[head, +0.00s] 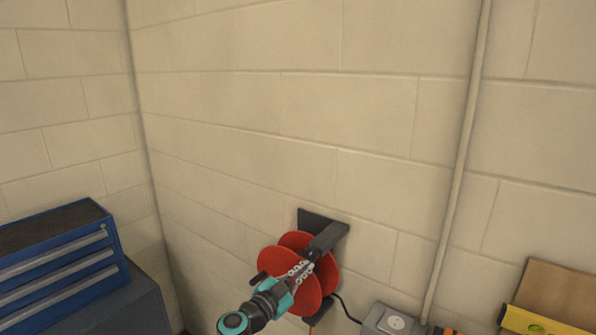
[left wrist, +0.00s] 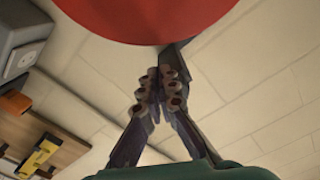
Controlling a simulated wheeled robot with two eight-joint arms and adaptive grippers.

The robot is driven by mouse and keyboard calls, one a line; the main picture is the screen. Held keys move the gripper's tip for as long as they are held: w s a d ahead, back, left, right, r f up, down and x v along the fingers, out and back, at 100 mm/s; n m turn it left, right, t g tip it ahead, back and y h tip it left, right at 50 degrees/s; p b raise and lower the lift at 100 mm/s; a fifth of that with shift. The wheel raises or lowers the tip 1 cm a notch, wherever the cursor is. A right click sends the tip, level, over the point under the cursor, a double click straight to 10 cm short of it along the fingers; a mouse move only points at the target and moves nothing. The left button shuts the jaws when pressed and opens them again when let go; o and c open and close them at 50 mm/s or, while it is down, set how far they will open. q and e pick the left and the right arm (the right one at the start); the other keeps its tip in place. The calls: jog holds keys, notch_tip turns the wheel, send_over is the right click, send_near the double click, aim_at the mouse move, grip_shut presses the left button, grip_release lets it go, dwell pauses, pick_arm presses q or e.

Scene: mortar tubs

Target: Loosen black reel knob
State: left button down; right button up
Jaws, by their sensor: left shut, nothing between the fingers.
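A red reel (head: 318,292) with two round discs hangs on a dark wall bracket (head: 338,229). A small black knob-like piece (head: 258,278) sticks out at the reel's left side; I cannot tell whether it is the knob or a crank handle. My left gripper (head: 304,267) is in front of the reel's face, covering its middle. In the left wrist view my left gripper (left wrist: 160,82) is shut and empty, its fingers together just below the red disc (left wrist: 150,18). No black knob is clear in that view. My right gripper is not in view.
A grey socket box (head: 388,321) is on the wall right of the reel, with a black cable (head: 347,311) near it. A blue drawer chest (head: 62,262) stands left. A vertical pipe (head: 459,170) and a brown board with a yellow level (head: 540,322) are right.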

pick_arm(q)
jog(key=v, duration=0.6)
jog(key=shift+f, duration=0.3)
